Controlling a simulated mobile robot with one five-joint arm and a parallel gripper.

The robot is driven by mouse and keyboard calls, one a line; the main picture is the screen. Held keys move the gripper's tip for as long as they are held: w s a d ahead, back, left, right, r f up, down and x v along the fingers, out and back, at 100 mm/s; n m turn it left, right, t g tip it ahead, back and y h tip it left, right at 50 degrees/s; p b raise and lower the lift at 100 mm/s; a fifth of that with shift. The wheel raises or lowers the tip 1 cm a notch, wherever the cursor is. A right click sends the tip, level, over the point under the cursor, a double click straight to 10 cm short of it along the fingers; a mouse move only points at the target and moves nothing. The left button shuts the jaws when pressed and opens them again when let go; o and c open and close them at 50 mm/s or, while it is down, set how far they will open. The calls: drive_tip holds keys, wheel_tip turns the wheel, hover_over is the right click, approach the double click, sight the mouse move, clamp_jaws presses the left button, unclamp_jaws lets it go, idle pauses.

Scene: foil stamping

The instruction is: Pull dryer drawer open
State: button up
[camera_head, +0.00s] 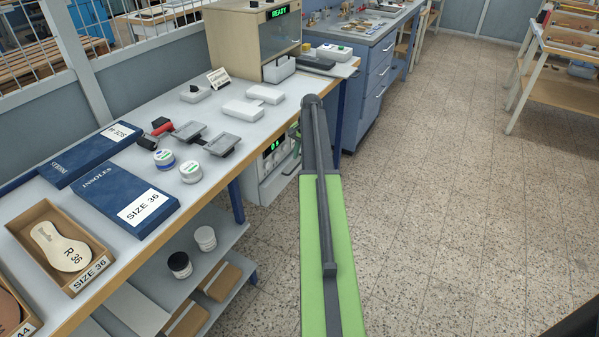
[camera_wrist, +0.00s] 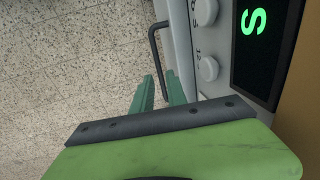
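The dryer (camera_head: 270,172) is a pale grey box under the workbench, with a green-lit display; my arm covers its right part. In the wrist view its front (camera_wrist: 215,35) shows knobs and a dark display. A dark bar handle (camera_wrist: 153,50) stands out from the pale front at the top middle; I cannot see the whole drawer. My gripper (camera_wrist: 159,90) has two green fingers with a gap between them and nothing seen held. In the head view the gripper (camera_head: 294,132) is mostly hidden.
The workbench (camera_head: 225,185) above and left of the dryer carries boxes, jars and blocks. A machine reading READY (camera_head: 240,45) stands at its back. A blue drawer cabinet (camera_head: 378,75) stands behind. The tiled floor (camera_head: 450,200) to the right is clear.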

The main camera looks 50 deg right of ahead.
sight(298, 165)
drive_tip(key=f+b, duration=0.2)
drive_tip(key=f, duration=0.1)
drive_tip(key=shift+w+f, duration=0.2)
drive_tip(key=shift+w, duration=0.15)
drive_tip(key=shift+a+r, duration=0.1)
drive_tip(key=shift+c, duration=0.5)
clamp_jaws()
idle(0.4)
